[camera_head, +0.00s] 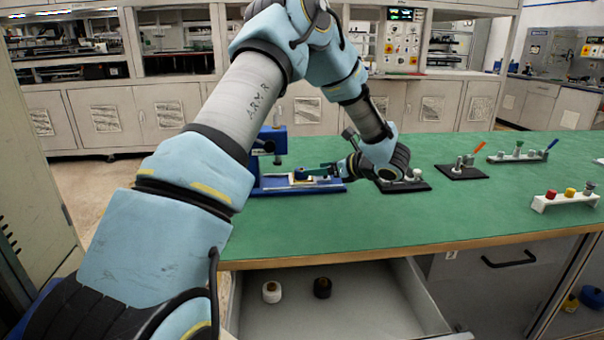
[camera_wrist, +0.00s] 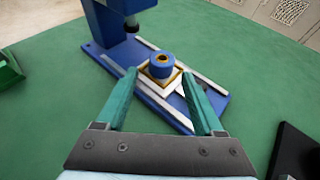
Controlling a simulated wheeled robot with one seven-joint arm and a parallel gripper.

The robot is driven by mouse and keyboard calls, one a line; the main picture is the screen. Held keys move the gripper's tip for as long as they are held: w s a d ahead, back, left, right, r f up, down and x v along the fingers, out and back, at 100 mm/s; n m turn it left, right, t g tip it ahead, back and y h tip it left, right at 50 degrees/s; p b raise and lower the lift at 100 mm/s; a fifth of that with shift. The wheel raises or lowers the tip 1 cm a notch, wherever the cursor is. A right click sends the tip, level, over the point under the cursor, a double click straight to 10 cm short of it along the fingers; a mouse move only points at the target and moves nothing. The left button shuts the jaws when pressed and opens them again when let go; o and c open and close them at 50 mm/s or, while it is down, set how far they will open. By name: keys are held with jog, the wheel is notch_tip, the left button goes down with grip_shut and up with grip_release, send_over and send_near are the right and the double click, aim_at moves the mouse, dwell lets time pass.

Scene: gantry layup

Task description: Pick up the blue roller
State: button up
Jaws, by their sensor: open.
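The blue roller (camera_wrist: 162,66) shows in the wrist view as a short upright blue cylinder with an orange-ringed hole. It sits in a yellow-edged square holder on the base of a blue press (camera_wrist: 104,26). My gripper (camera_wrist: 160,74) is open and empty, its two green fingers pointing towards the roller, one to each side in the picture. I cannot tell whether the tips are level with it; no contact shows.
Black-based fixtures (camera_head: 463,173) and a white rack (camera_head: 566,201) with coloured knobs stand to the right on the green table (camera_head: 400,222). Below, an open drawer (camera_head: 350,310) holds a white piece (camera_head: 272,292) and a black piece (camera_head: 322,288). The table's front middle is clear.

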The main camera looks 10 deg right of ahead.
jog(key=p+x, duration=0.2)
jog(key=x, duration=0.4)
jog(key=shift+w+f, duration=0.35)
jog(key=shift+c, duration=0.2)
grip_shut()
